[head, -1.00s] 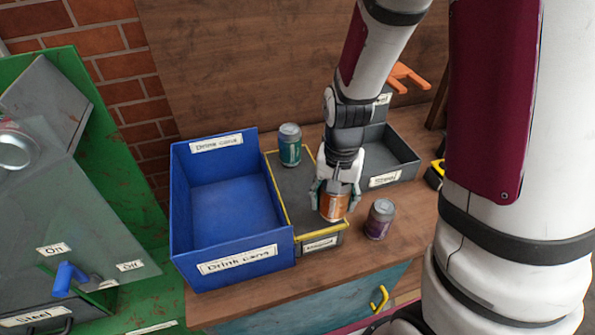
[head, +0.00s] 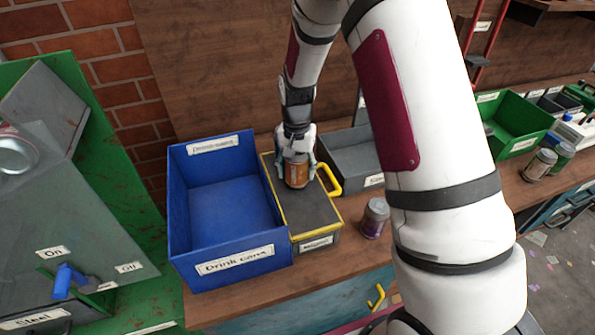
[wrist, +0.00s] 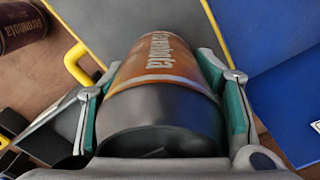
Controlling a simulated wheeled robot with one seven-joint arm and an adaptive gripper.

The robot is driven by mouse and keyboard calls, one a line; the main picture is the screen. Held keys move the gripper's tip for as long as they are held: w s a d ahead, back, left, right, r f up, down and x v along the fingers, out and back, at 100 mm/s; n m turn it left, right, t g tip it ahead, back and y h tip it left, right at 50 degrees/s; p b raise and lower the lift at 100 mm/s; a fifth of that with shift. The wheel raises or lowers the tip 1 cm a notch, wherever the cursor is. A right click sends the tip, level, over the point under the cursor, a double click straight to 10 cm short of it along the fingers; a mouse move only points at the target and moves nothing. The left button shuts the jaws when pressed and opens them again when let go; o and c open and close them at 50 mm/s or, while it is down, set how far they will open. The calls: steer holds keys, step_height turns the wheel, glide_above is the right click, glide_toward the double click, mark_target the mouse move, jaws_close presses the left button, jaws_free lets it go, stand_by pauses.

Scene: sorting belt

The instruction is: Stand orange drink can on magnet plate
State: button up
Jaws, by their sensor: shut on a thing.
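The orange drink can (head: 296,174) is held upright between the fingers of my gripper (head: 297,172). In the wrist view the can (wrist: 165,70) fills the middle, with a finger on each side of it. The magnet plate (head: 312,212) is the dark grey top with yellow edging and a yellow handle, beside the blue bin. It shows behind the can in the wrist view (wrist: 120,18). The can is over the middle to far part of the plate. I cannot tell whether its base touches the plate.
The blue drink cans bin (head: 238,262) adjoins the plate on the left. A purple can (head: 375,218) stands on the bench to the right. A grey steel bin (head: 350,155) is behind it. The green can seen earlier is hidden behind my gripper. The plate's near half is clear.

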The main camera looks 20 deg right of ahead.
steer(key=shift+f, duration=0.6)
steer(key=o, duration=1)
steer(key=shift+f, duration=0.1)
steer(key=shift+c, duration=0.2)
